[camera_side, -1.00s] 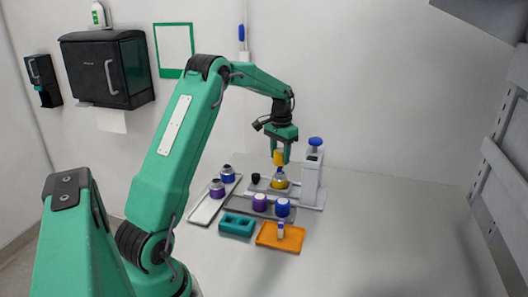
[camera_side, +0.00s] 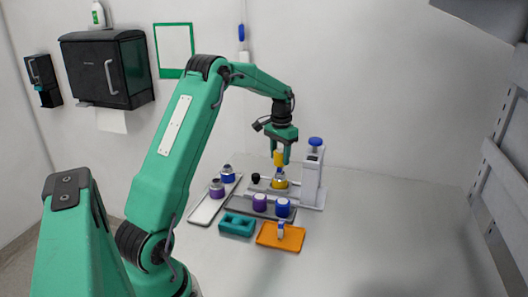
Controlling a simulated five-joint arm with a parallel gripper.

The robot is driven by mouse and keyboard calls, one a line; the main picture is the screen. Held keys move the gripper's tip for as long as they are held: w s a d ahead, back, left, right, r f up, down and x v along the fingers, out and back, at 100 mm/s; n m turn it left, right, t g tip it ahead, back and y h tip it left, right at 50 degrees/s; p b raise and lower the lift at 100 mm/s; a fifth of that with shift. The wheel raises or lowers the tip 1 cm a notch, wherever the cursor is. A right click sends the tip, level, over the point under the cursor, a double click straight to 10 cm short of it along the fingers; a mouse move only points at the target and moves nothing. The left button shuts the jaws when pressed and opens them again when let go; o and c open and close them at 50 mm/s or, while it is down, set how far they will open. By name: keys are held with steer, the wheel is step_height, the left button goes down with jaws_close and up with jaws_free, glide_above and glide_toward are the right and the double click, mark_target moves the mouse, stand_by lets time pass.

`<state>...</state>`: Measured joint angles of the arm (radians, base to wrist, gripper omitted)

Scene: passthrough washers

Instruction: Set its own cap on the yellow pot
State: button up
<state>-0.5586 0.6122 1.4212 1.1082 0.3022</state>
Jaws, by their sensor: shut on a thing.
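My gripper (camera_side: 280,154) points down at the back of the bench, shut on a yellow cap (camera_side: 279,158). The cap is upright, directly above the yellow pot (camera_side: 280,184). The pot has a grey metallic upper part and stands on the grey base of a white stand. A small bluish part shows between the cap and the pot; it is too small to tell what it belongs to. A gap seems to remain between cap and pot neck.
The white stand (camera_side: 313,178) with a blue top rises close right of my gripper. Purple (camera_side: 260,202) and blue (camera_side: 282,208) caps sit on a dark tray in front. Two pots are on a pale tray (camera_side: 206,212) left.

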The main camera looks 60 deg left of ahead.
mark_target(280, 164)
steer(key=shift+f, duration=2)
stand_by(1.1)
stand_by(0.5)
steer(key=o, duration=1.4)
steer(key=shift+o, duration=0.2)
steer(key=shift+r, duration=4)
